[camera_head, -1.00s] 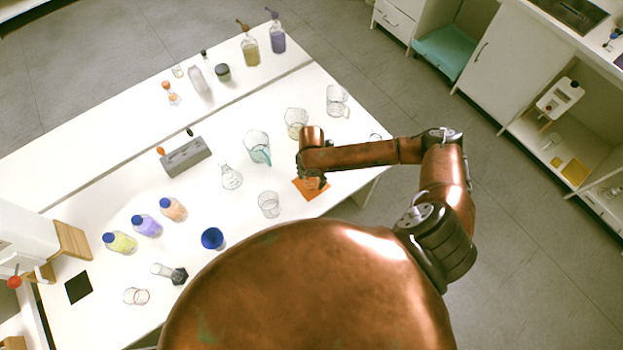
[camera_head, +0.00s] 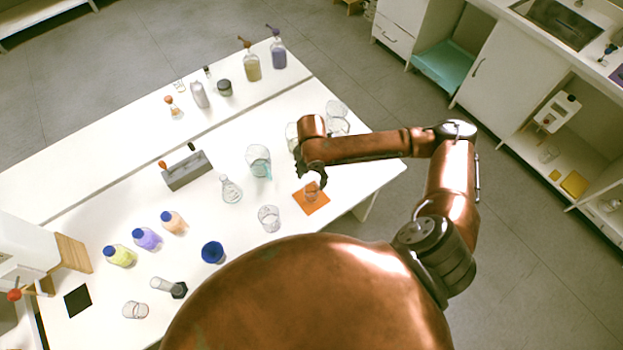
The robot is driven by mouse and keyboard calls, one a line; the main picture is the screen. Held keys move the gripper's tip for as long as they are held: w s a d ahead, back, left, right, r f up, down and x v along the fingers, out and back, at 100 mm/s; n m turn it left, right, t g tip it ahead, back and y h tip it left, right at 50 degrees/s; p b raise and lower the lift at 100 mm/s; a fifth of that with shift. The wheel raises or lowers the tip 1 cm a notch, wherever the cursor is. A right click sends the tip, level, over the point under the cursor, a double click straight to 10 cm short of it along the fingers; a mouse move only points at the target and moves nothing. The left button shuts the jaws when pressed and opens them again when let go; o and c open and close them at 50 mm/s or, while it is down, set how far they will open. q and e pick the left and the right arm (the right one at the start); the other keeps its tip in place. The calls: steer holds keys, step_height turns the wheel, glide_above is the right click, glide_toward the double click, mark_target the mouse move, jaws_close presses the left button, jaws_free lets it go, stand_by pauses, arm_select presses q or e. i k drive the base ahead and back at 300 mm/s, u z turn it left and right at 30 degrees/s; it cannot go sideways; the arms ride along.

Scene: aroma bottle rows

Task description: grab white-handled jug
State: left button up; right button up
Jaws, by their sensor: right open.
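Several clear glass jugs stand on the white table. The far one (camera_head: 337,111) is partly hidden behind my right arm and seems to have a pale, whitish handle. Another jug (camera_head: 291,132) is mostly covered by my right wrist; its handle colour cannot be told. A third jug (camera_head: 258,160) to the left has a teal handle. My right gripper (camera_head: 312,180) is open and points down just above a small glass vessel (camera_head: 312,191) on an orange mat (camera_head: 311,203). It is nearer the table's front than the far jug. My left gripper is not in view.
A clear beaker (camera_head: 268,218), a flask (camera_head: 231,190) and a grey rack (camera_head: 187,171) stand to the left. Capped bottles, including a purple one (camera_head: 147,238), are further left. A raised shelf (camera_head: 120,145) runs along the back. The table's right edge is near my forearm.

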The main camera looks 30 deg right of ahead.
mark_target(334, 125)
steer(key=z, duration=1.3)
